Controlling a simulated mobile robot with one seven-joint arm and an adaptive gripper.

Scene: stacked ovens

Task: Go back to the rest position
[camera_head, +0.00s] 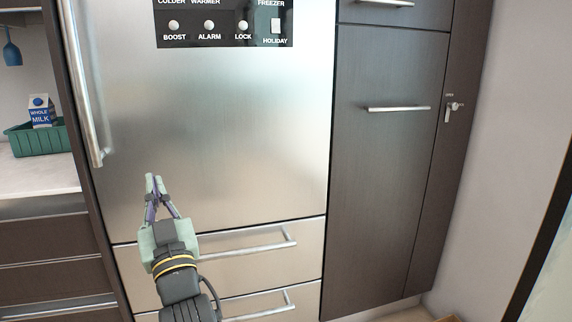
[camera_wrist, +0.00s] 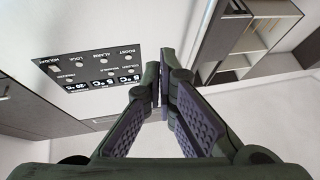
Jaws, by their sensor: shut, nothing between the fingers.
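My gripper (camera_head: 152,184) is in front of the lower part of the steel fridge door in the head view, above the drawers. I cannot tell from the head view how far the fingertips are from the door.
The steel fridge (camera_head: 240,130) has a vertical handle (camera_head: 86,100) on its left and drawer handles (camera_head: 250,248) below. A dark cabinet (camera_head: 385,160) stands to its right. On the left counter is a green basket (camera_head: 45,139) with a milk carton (camera_head: 41,110).

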